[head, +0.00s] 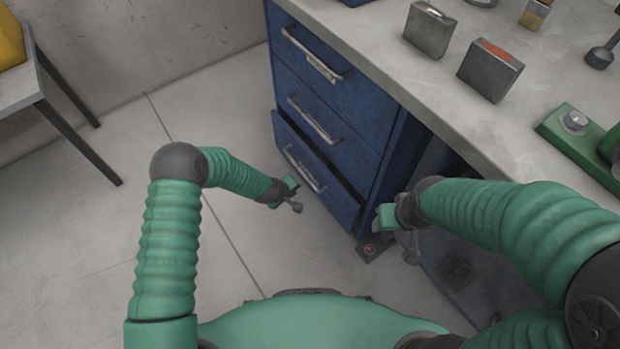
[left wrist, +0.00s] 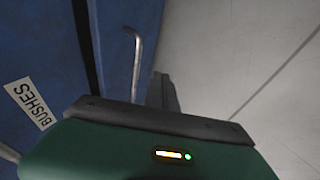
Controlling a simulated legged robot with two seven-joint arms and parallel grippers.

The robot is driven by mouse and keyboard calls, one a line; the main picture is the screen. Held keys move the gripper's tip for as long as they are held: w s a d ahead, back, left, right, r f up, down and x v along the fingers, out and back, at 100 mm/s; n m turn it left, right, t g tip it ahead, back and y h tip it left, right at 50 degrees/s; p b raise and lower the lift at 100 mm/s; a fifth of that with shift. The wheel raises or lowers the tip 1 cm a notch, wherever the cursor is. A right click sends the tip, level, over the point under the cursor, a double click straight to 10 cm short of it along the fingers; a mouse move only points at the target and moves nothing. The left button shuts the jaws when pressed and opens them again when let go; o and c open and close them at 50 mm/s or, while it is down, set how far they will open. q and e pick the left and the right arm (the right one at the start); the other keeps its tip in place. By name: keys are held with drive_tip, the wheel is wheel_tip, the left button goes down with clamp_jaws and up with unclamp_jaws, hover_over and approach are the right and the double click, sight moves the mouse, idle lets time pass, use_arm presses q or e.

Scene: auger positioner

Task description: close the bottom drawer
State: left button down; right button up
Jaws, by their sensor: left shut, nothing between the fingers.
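The blue cabinet's bottom drawer (head: 332,196) stands partly open in the head view, its front pulled out past the drawers above. It has a metal bar handle (head: 303,168). My left gripper (head: 294,204) is shut and empty, just left of and below the drawer's front; I cannot tell whether it touches. In the left wrist view, a dark finger (left wrist: 161,91) shows near a metal handle (left wrist: 137,65) and blue drawer fronts (left wrist: 40,45), one labelled BUSHES. My right gripper (head: 412,250) is right of the drawer, near the cabinet's lower corner; its finger opening is unclear.
The middle drawer (head: 335,135) and top drawer (head: 350,92) look shut. A grey worktop (head: 385,50) with metal blocks extends right. A side table (head: 38,85) stands at the far left. The floor (head: 110,215) left of the cabinet is clear.

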use_arm(q)
drive_tip(key=s+d+f+n+g+h+b, duration=0.1)
drive_tip(key=s+f+n+g+h+b, duration=0.4)
drive_tip(key=s+f, duration=0.65)
drive_tip(key=n+t+h+b, duration=0.5)
drive_tip(key=n+t+h, duration=0.2)
drive_tip(key=n+t, duration=0.4)
approach(332, 182)
drive_tip(key=shift+n+g, duration=0.6)
drive_tip(key=shift+n, duration=0.1)
drive_tip(key=b+x, duration=0.2)
drive_tip(key=b, duration=0.1)
drive_tip(key=b+x, duration=0.3)
drive_tip(key=b, duration=0.1)
drive_tip(key=shift+w+f, duration=0.2)
drive_tip(key=shift+w, duration=0.2)
drive_tip(key=shift+w+d+r+b, duration=0.2)
drive_tip(key=shift+w+d+b, duration=0.15)
drive_tip(key=shift+d+b, duration=0.15)
drive_tip(key=shift+d+r, duration=0.1)
drive_tip(key=shift+r, duration=0.05)
use_arm(e)
drive_tip(key=s+x, duration=0.2)
drive_tip(key=x, duration=0.7)
drive_tip(key=s+f+x, duration=0.1)
drive_tip(key=s+x, duration=0.1)
drive_tip(key=x, duration=0.8)
drive_tip(key=shift+s+r, duration=0.1)
